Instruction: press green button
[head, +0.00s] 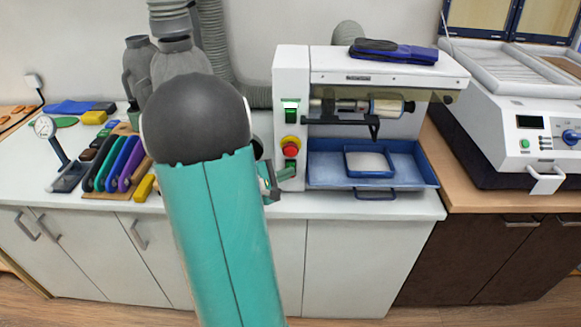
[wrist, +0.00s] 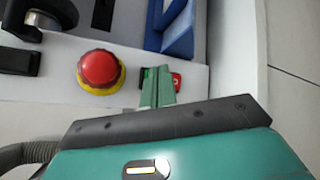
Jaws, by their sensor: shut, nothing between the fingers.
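The white grinding machine (head: 390,62) stands on the counter. Its front panel carries a small switch with a green part (wrist: 147,73) and a red part (wrist: 176,79), below the red emergency stop (head: 291,149). The stop, on a yellow ring, also shows in the wrist view (wrist: 100,68). My gripper (head: 288,174) is shut and empty at the lower part of this panel. In the wrist view its teal fingers (wrist: 158,72) lie over the switch and hide part of it. I cannot tell whether they touch it.
A blue tray (head: 425,176) sits right of the panel. A green-lit rocker (head: 291,111) is above the stop. Another machine at right has a green button (head: 525,143). Coloured tools (head: 116,163) and a dial gauge (head: 45,128) stand at left.

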